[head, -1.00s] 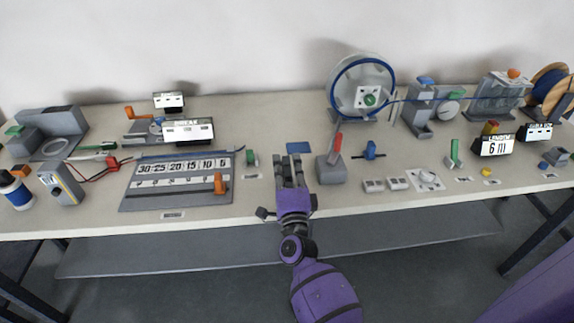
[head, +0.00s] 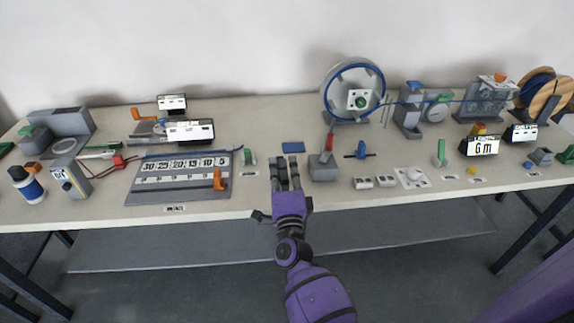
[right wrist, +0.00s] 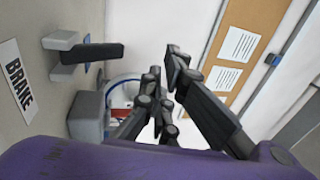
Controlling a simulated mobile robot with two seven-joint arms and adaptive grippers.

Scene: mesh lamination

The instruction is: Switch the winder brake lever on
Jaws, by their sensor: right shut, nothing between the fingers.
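My right gripper (head: 285,162) is shut and empty, over the front of the bench. It is apart from the lever, and its fingers also show in the right wrist view (right wrist: 165,85). My left gripper is out of view.
A grey box with a red lever (head: 323,168) stands close right of my right gripper. A scale board (head: 145,197) lies left of the lever. The blue-rimmed reel (head: 335,82) stands at the back.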

